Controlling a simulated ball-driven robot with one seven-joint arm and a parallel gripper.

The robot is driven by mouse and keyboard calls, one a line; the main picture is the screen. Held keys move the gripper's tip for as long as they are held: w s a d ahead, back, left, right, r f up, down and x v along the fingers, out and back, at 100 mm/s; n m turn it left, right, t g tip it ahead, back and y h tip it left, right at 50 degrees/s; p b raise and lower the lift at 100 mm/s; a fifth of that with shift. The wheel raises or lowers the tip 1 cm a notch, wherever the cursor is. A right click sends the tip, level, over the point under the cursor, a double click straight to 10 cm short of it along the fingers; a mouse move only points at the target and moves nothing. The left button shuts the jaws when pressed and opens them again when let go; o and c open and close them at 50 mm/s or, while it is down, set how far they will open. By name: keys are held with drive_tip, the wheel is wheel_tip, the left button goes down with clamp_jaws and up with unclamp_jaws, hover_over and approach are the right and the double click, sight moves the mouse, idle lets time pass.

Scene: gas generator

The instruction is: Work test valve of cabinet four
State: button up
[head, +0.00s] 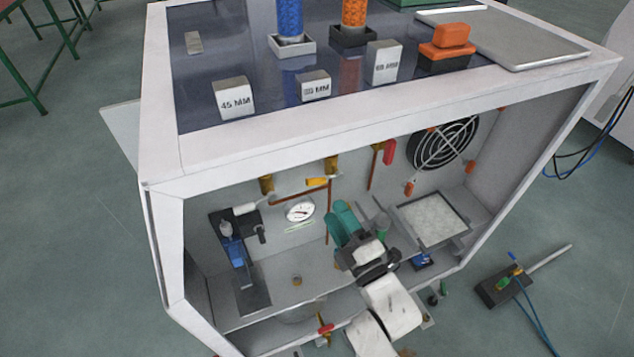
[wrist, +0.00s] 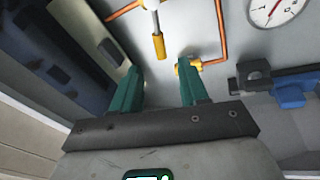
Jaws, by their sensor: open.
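The open-fronted white cabinet (head: 163,245) fills the middle of the head view; no number four is readable on it. Inside, on the back wall, a yellow valve handle (head: 317,182) sits by copper pipework, near brass fittings (head: 266,184). I cannot tell for certain which part is the test valve. My gripper (head: 338,218) is inside the cabinet, its green fingers open and empty, right of the round gauge (head: 300,210). In the wrist view, a yellow-ended rod (wrist: 157,46) lies beyond the gap between my fingers (wrist: 160,75), apart from them. A brass fitting (wrist: 184,66) shows near the right fingertip.
A fan grille (head: 445,143) and a framed pale panel (head: 432,218) are to the right inside. A blue device (head: 235,252) stands at the left. A red-handled part (head: 325,328) is at the front edge. Marked blocks (head: 234,98) and columns stand on top.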

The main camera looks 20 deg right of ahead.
sight(316, 181)
drive_tip(key=p+x, duration=0.1)
drive_tip(key=x, duration=0.9)
clamp_jaws()
idle(0.4)
